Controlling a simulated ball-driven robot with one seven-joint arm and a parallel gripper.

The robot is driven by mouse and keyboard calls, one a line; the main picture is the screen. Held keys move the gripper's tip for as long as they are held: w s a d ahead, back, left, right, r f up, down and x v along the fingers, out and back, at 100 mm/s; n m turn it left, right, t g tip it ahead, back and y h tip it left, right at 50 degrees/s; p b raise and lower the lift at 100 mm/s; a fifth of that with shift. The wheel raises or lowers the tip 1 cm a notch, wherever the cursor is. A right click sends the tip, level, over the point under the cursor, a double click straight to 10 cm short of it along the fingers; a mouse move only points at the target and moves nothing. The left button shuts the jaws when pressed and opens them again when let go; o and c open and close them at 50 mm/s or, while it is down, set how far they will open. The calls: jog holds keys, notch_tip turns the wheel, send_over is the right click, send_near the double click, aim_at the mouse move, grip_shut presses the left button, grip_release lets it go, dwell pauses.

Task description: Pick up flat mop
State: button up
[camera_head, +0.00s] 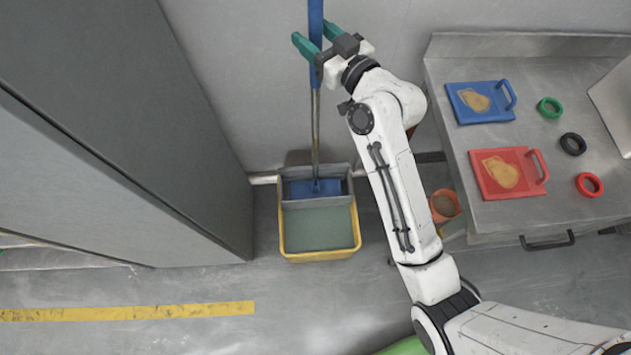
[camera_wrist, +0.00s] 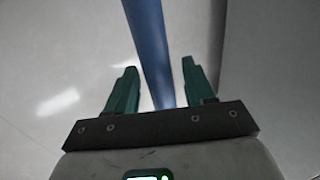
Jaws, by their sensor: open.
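The flat mop (camera_head: 315,120) stands upright in a yellow bucket, its blue head (camera_head: 315,188) in the grey wringer part. Its handle is metal below and blue above. My gripper (camera_head: 313,38) is at the blue upper handle, with its green fingers open on either side of it. In the wrist view the blue handle (camera_wrist: 149,55) passes between the two open green fingers (camera_wrist: 157,80), and a gap shows on both sides. The top of the handle is cut off by the picture edge.
The yellow bucket (camera_head: 320,254) stands on the floor by the wall. A grey cabinet (camera_head: 150,110) is close on the left. A metal table (camera_head: 540,215) on the right bears a blue board (camera_head: 463,112), a red board (camera_head: 489,185) and coloured rings. A brown pot (camera_head: 445,205) is beside it.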

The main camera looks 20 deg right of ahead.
jog(key=c, duration=0.9)
jog(key=shift+r, duration=0.1)
grip_shut()
